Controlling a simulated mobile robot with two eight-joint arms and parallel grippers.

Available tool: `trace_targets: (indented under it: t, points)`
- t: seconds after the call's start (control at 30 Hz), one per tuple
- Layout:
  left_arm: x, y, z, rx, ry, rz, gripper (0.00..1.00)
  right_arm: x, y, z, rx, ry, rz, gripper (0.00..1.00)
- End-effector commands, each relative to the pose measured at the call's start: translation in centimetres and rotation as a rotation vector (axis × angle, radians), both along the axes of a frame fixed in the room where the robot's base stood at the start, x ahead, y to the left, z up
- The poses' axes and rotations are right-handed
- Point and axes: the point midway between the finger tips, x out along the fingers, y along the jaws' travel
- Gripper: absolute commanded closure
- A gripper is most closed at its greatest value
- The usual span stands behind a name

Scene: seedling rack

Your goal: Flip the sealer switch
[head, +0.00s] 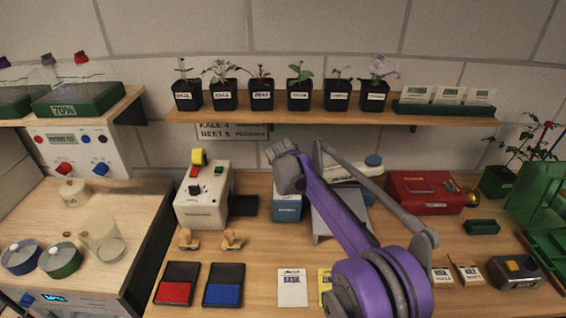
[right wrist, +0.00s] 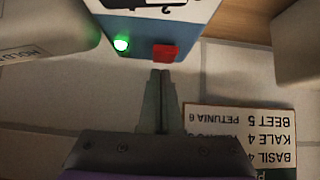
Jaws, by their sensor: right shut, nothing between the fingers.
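The sealer appears to be the blue box with a label (head: 287,208), partly behind my right arm in the head view. In the right wrist view its blue face (right wrist: 135,44) carries a lit green lamp (right wrist: 121,44) and a red switch (right wrist: 165,53). My right gripper (right wrist: 161,73) is shut and empty. Its fingertips are just below the red switch in that picture, very close to it; I cannot tell whether they touch. In the head view the right gripper (head: 284,168) is above and behind the blue box. My left gripper is not in view.
A cream machine (head: 202,207) stands left of the blue box, a red toolbox (head: 425,193) to the right. A shelf (head: 350,118) with potted seedlings runs above. Ink pads, stamps and seed packets lie in front. A sign (head: 230,131) hangs on the wall.

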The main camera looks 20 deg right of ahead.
Motion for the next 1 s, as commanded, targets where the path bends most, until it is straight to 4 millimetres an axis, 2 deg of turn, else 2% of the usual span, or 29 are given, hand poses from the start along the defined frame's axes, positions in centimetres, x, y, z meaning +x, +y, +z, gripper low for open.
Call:
trace_targets:
  t: [0.47, 1.0]
  points:
    - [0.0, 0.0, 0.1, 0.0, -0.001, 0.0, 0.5, -0.2, 0.1, 0.4, 0.0, 0.0, 0.0, 1.0]
    - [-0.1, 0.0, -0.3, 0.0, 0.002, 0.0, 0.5, -6.9, 2.0, 6.5, -0.001, 0.0, 0.001, 1.0]
